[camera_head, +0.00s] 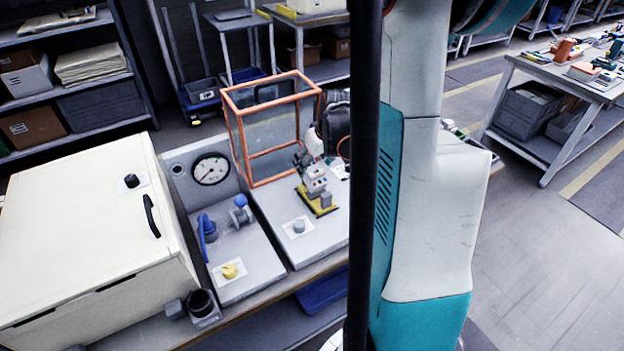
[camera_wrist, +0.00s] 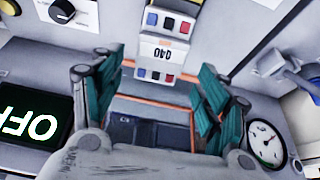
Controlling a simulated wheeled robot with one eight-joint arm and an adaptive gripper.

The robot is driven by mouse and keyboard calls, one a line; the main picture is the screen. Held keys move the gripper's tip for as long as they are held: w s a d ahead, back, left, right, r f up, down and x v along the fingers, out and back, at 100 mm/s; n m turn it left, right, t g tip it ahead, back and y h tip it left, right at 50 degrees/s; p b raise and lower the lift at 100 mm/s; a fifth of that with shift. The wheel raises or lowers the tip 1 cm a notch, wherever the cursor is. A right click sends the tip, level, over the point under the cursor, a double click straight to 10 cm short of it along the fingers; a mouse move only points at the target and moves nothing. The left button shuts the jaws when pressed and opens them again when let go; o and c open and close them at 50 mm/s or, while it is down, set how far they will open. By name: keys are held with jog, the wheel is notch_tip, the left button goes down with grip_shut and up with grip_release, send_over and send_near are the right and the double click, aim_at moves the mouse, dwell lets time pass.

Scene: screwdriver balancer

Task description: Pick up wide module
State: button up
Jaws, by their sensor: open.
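A white block module (camera_wrist: 163,50) shows in the wrist view, with an upside-down "040" label and rows of blue and red squares. It may be the wide module; I cannot be sure. My gripper (camera_wrist: 160,92) has its two teal finger pads spread apart. The module's lower end lies near the gap between them, and I see no clear contact. In the head view, a grey, blocky device on a yellow base (camera_head: 323,207) stands on the bench panel. My gripper is not clear there, and my arm covers the area to its right.
An orange-framed clear case (camera_head: 240,140) stands behind the panel. A pressure gauge (camera_head: 210,168) and blue valves (camera_head: 208,226) are to the left, beside a large white cabinet (camera_head: 85,225). A dark "OFF" display (camera_wrist: 38,122) shows in the wrist view. Open floor (camera_head: 545,265) lies right.

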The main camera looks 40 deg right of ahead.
aim_at(310, 174)
jog(key=b+x, duration=0.1)
jog(key=x, duration=0.1)
jog(key=b+x, duration=0.1)
jog(key=x, duration=0.4)
jog(key=shift+s+d+f+b, duration=0.1)
jog(key=shift+s+f+b, duration=0.1)
jog(key=shift+f+b, duration=0.15)
jog(key=shift+r, duration=0.15)
jog(key=c, duration=1.4)
